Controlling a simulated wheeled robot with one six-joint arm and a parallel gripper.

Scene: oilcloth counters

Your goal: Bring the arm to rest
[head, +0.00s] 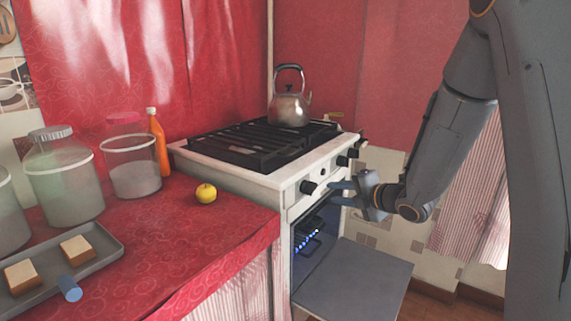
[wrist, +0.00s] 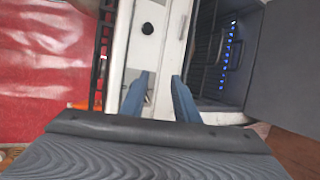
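My gripper (head: 343,192) is in front of the stove's front panel, near the knobs and above the open oven door. In the wrist view its two blue fingers (wrist: 155,98) stand apart with nothing between them. The grey arm comes down from the upper right in the head view and is bent at the elbow. I cannot tell whether the fingertips touch the stove.
The white stove (head: 228,173) has its oven door (head: 355,280) folded down, with blue lights inside. A kettle (head: 289,108) stands on the grate. The red counter (head: 190,240) holds jars, an orange bottle (head: 159,145), a yellow apple (head: 206,193) and a tray (head: 98,262) with bread.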

